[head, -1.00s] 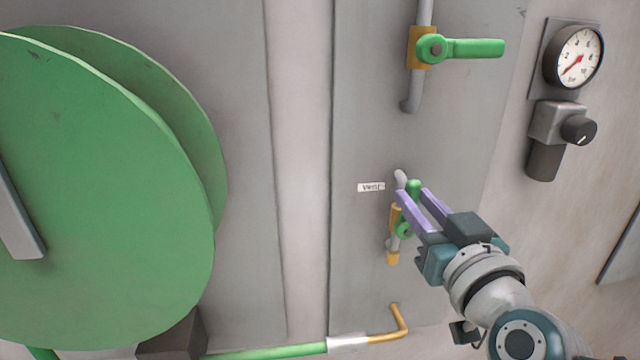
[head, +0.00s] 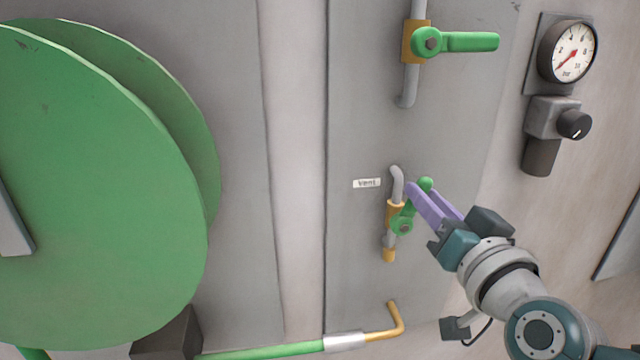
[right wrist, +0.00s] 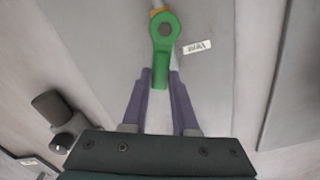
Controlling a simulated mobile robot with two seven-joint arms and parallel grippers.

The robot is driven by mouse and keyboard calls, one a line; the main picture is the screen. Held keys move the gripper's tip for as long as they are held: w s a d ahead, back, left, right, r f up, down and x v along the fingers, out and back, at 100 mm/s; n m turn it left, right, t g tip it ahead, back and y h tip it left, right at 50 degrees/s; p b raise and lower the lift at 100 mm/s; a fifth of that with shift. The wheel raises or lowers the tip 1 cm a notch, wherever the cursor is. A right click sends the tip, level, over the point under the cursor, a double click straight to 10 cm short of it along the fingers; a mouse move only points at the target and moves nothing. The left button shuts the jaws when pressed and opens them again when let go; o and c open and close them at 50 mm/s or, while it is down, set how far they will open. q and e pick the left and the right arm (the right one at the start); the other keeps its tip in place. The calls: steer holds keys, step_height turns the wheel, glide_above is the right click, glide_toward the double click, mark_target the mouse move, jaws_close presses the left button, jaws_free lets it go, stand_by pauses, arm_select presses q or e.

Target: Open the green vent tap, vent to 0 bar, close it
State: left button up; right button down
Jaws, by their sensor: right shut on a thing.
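The green vent tap (head: 404,222) sits on a brass and grey pipe beside a small "Vent" label (head: 367,183). Its short lever leans up and to the right of the pipe. My right gripper (head: 426,192) is shut on the lever's knob end; in the right wrist view (right wrist: 161,74) the lever lies between the two purple fingers. The tap's hub also shows there (right wrist: 165,29). The pressure gauge (head: 567,53) at upper right has its red needle pointing lower left, near the low end; the exact value is too small to read. My left gripper is out of view.
A larger green lever valve (head: 470,42) with a horizontal handle is above the vent tap. A black-knobbed regulator (head: 556,123) is below the gauge. A big green disc (head: 100,190) fills the left. A green hose (head: 265,351) runs along the bottom.

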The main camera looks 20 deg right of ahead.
steer(key=d+f+m+b, duration=0.3)
steer(key=f+m+b, duration=0.2)
steer(key=m, duration=0.8)
steer(key=shift+s+d+m+b, duration=0.3)
steer(key=shift+s+b, duration=0.15)
steer(key=shift+b, duration=0.65)
steer(key=shift+f, duration=0.15)
steer(key=c, duration=0.7)
jaws_free()
steer(key=b+v, duration=0.1)
steer(key=v, duration=0.9)
steer(key=shift+a, duration=0.15)
